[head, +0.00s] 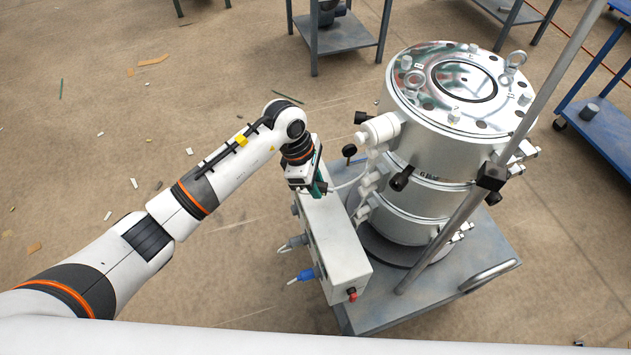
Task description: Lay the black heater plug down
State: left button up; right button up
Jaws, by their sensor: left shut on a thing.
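My left gripper (318,186) is above the far end of the white control box (338,245), beside the metal extruder cylinder (428,150). It is shut on the black heater plug, which is mostly hidden by the gripper. A pale cable (349,183) runs from the gripper toward the white fittings on the cylinder's left side. My right gripper is not in view.
The cylinder and box stand on a grey cart (480,258) with a handle (490,276) and a slanted metal pole (440,242). A blue plug (304,275) and a grey plug (292,244) sit on the box's left side. Open floor with scraps lies left.

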aim_at(319, 211)
pick_arm(q)
jog(key=shift+a+f+b, duration=0.1)
jog(key=shift+b, duration=0.3)
notch_tip(319, 211, down, 8)
jog(key=b, duration=0.7)
jog(key=shift+r, duration=0.2)
jog(key=shift+f+b, duration=0.55)
jog(key=shift+b, duration=0.05)
jog(key=o, duration=1.1)
jog(key=shift+r, duration=0.1)
jog(key=shift+o, duration=0.5)
jog(key=o, duration=0.5)
jog(key=shift+r+p, duration=1.9)
jog(key=shift+r, duration=1.6)
